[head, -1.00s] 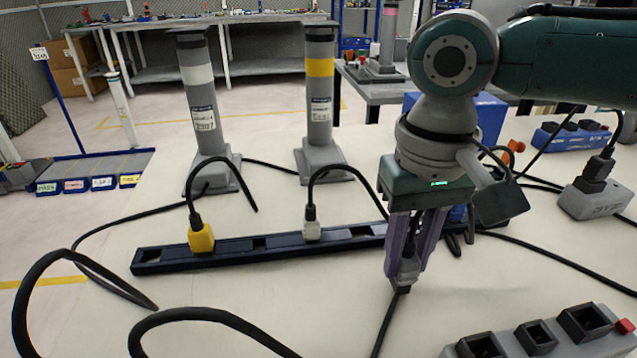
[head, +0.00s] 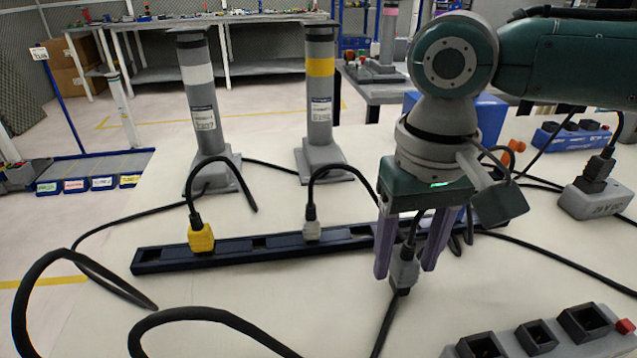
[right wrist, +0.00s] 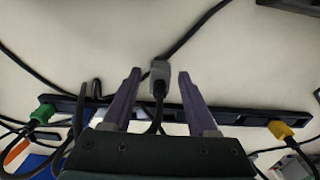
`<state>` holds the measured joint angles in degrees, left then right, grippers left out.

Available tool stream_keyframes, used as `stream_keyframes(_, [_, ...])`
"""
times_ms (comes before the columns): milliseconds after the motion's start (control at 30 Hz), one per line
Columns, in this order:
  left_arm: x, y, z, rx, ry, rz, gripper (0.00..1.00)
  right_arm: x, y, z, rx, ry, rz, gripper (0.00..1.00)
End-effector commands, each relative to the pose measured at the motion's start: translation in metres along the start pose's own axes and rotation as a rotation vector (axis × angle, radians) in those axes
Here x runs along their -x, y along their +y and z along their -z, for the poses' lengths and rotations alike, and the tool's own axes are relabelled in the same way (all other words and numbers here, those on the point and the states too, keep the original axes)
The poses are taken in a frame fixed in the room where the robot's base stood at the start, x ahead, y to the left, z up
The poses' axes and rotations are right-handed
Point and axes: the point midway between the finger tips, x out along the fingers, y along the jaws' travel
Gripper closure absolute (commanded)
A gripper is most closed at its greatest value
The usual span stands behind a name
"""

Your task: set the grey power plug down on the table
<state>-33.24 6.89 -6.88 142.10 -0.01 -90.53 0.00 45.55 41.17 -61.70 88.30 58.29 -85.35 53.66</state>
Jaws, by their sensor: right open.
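The grey power plug (head: 404,270) is between the fingers of my right gripper (head: 405,273), in front of the dark power strip. My right gripper is open, with a gap on each side of the plug. In the right wrist view the grey plug (right wrist: 160,73) sits between the two purple fingers, apart from both, with its black cord running back towards the palm. The plug looks to be at the pale table top (head: 300,300), but I cannot tell exactly how it touches. My left gripper is not in view.
The power strip (head: 275,247) holds a yellow plug (head: 201,238) and another grey plug (head: 311,230). Two grey posts (head: 203,110) (head: 319,100) stand behind it. A grey socket block (head: 535,335) is at front right. Black cables cross the table.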

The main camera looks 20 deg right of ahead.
Motion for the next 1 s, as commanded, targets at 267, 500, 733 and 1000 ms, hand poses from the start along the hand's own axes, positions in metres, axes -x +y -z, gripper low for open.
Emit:
stream_keyframes(267, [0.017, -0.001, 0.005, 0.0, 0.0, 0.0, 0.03, 0.056, -0.001, 0.001, 0.001, 0.004, 0.003, 0.41])
stream_keyframes(500, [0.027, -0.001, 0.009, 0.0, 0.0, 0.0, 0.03, 0.103, -0.001, 0.001, 0.0, 0.003, 0.002, 0.41])
stream_keyframes(733, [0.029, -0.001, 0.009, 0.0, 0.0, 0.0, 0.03, 0.119, 0.0, 0.0, -0.001, 0.0, 0.001, 0.41])
stream_keyframes(1000, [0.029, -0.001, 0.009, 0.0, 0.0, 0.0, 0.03, 0.12, 0.0, 0.0, -0.001, 0.0, 0.001, 0.41])
